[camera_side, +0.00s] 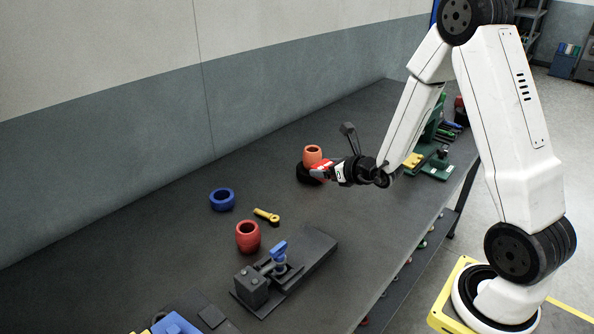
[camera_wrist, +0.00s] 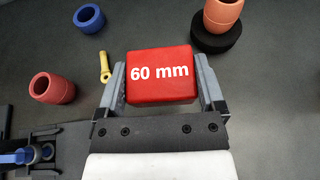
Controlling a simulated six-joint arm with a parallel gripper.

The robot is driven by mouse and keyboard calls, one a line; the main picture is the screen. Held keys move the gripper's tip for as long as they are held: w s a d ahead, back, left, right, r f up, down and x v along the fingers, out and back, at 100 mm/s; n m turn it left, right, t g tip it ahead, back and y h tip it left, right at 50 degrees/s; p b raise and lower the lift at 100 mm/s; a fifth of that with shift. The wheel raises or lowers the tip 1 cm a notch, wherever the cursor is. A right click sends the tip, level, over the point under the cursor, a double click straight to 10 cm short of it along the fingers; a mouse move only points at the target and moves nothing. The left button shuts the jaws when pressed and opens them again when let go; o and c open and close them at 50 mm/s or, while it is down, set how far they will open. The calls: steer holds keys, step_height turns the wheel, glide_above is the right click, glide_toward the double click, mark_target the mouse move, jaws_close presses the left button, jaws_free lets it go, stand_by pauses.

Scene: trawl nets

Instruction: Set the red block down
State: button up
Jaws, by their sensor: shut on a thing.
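The red block (camera_wrist: 160,86), marked "60 mm", is between the two fingers of my gripper (camera_wrist: 161,88) in the wrist view. My gripper is shut on it, one finger on each side. In the side view my gripper (camera_side: 322,172) is over the dark bench, and the red block (camera_side: 319,171) shows at its tip in front of a black round base. How far the block is above the bench I cannot tell.
An orange cup (camera_side: 312,155) stands on the black round base (camera_wrist: 216,40). A blue ring (camera_side: 222,199), a yellow tool (camera_side: 266,215), a red cup (camera_side: 248,236) and a dark fixture (camera_side: 290,265) are on the bench. Bare bench (camera_side: 150,235) lies left.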

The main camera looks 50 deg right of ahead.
steer(key=s+d+f+m+h, duration=0.2)
steer(key=d, duration=0.9)
steer(key=m+g+h, duration=0.1)
steer(key=m+h, duration=0.1)
glide_above(374, 186)
steer(key=f, duration=0.2)
steer(key=shift+n, duration=0.3)
steer(key=shift+f, duration=2.1)
steer(key=shift+f, duration=0.1)
steer(key=shift+f, duration=1.7)
steer(key=shift+a+f, duration=0.1)
steer(key=o, duration=1)
